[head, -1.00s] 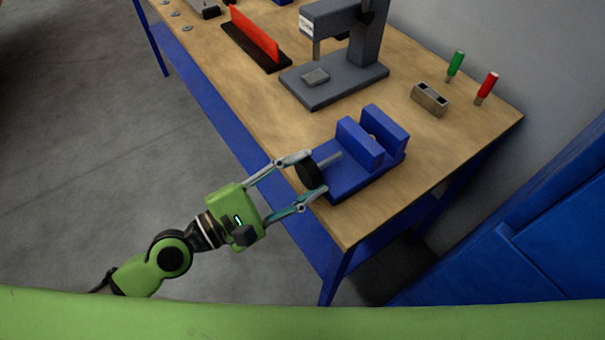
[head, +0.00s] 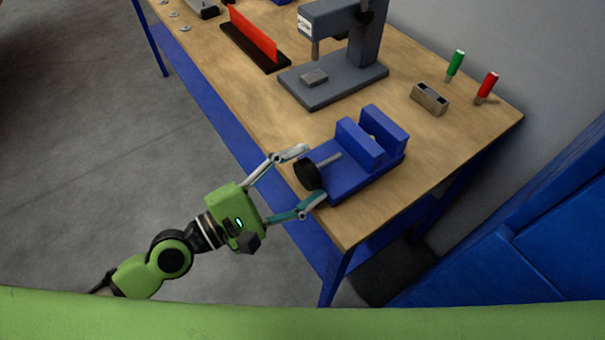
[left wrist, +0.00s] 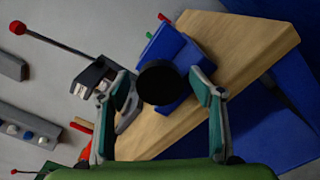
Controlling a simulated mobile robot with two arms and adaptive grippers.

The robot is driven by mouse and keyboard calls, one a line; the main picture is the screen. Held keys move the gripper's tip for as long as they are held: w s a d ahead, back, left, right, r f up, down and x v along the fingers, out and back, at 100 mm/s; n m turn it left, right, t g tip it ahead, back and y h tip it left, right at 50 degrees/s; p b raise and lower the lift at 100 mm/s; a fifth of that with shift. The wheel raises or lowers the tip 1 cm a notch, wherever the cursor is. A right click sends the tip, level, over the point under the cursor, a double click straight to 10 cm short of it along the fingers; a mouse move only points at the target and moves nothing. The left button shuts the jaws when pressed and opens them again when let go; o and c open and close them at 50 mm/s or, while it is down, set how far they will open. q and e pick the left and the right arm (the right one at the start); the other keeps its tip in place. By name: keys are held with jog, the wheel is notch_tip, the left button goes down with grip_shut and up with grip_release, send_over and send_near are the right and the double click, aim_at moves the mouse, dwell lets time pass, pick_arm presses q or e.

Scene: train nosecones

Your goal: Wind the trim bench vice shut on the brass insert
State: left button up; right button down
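The blue trim bench vice (head: 357,165) stands on the near edge of the workbench. Its two upright jaws show with a narrow gap between them. A small yellowish bit, likely the brass insert (head: 373,138), shows in that gap, mostly hidden by the near jaw. A grey screw runs from the vice to a black handwheel (head: 306,176). My left gripper (head: 315,171) is open, one finger on each side of the handwheel. The left wrist view shows the round black wheel (left wrist: 158,82) between the spread fingers, with gaps on both sides. My right gripper is not in view.
A grey press (head: 335,85) stands behind the vice. A metal block with holes (head: 429,99) and green (head: 456,62) and red (head: 487,84) handled tools are at the back right. A red plate on a black base (head: 254,38) is farther left. A blue cabinet (head: 510,255) stands at right.

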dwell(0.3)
pick_arm(q)
jog(key=shift+s+a, duration=0.35)
jog(key=shift+s, duration=0.1)
jog(key=shift+v, duration=3.55)
jog(key=shift+w+a, duration=0.1)
jog(key=shift+w, duration=0.1)
